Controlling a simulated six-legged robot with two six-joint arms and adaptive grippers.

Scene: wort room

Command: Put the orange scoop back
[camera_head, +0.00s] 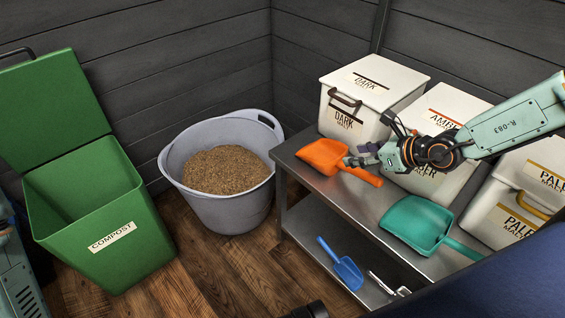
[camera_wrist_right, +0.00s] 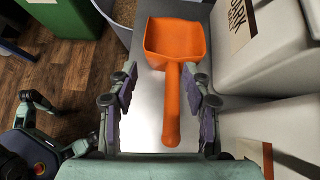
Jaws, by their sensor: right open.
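The orange scoop (camera_head: 324,155) lies on the top of the metal shelf, at its far end, in front of the dark malt box. In the right wrist view the orange scoop (camera_wrist_right: 174,50) has its bowl pointing away and its handle toward me. My right gripper (camera_head: 352,161) is over the scoop's handle. In the right wrist view the open fingers of my right gripper (camera_wrist_right: 166,90) stand on either side of the handle, with gaps visible on both sides. My left gripper is not in the head view.
The metal shelf (camera_head: 310,180) also holds a teal scoop (camera_head: 415,224); a blue scoop (camera_head: 341,265) lies on its lower level. White boxes labelled dark (camera_head: 345,95), amber (camera_head: 455,100) and pale (camera_head: 500,215) stand behind. A grey tub of grain (camera_head: 215,200) and an open green compost bin (camera_head: 125,260) stand left.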

